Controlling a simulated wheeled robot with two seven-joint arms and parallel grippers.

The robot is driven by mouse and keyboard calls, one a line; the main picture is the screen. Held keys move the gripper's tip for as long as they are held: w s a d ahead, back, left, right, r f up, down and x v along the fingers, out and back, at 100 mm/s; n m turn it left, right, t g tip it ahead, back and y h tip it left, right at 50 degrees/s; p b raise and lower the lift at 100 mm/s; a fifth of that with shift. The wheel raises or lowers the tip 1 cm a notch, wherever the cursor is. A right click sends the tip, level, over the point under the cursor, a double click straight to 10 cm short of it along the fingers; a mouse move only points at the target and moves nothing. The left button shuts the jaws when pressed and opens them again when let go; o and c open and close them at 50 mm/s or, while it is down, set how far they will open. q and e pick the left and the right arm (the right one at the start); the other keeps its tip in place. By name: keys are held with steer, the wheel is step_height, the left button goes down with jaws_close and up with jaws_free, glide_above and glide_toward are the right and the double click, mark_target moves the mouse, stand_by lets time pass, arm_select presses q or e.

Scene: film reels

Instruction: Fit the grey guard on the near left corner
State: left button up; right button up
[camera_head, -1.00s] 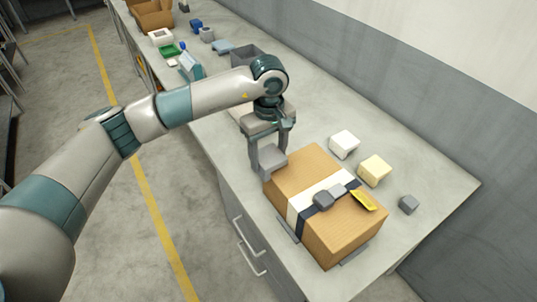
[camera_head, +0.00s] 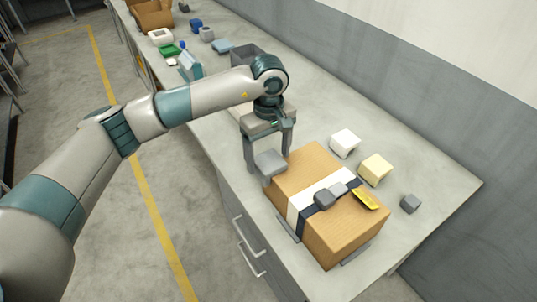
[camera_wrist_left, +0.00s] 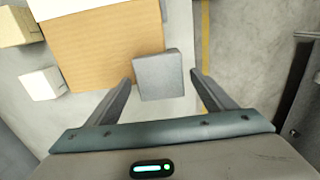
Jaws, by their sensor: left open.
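The grey guard (camera_head: 270,162) sits at the left corner of the brown carton (camera_head: 345,240), on the bench edge side. In the left wrist view the guard (camera_wrist_left: 158,75) overlaps the carton's (camera_wrist_left: 100,45) lower right corner. I cannot tell if it is fully seated there. My left gripper (camera_head: 269,157) is open, pointing down, with a finger on each side of the guard. In the left wrist view a gap shows between the guard and the right finger; the left finger is close to it. My right gripper is not in view.
The carton has a white band, a dark strap with a grey buckle (camera_head: 328,196) and a yellow tag (camera_head: 364,199). A white guard (camera_head: 344,142), a cream guard (camera_head: 375,168) and a small grey block (camera_head: 410,203) lie beyond it. Several bins and items stand at the far end.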

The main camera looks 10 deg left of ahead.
mark_target(268, 161)
arm_select(q)
steer(key=shift+r, duration=0.1)
steer(key=shift+r+p, duration=0.7)
steer(key=shift+p, duration=0.45)
step_height(268, 161, up, 12)
steer(key=b, duration=0.6)
steer(key=shift+f, duration=0.15)
steer(key=shift+s+f, duration=0.1)
steer(key=shift+f, duration=0.05)
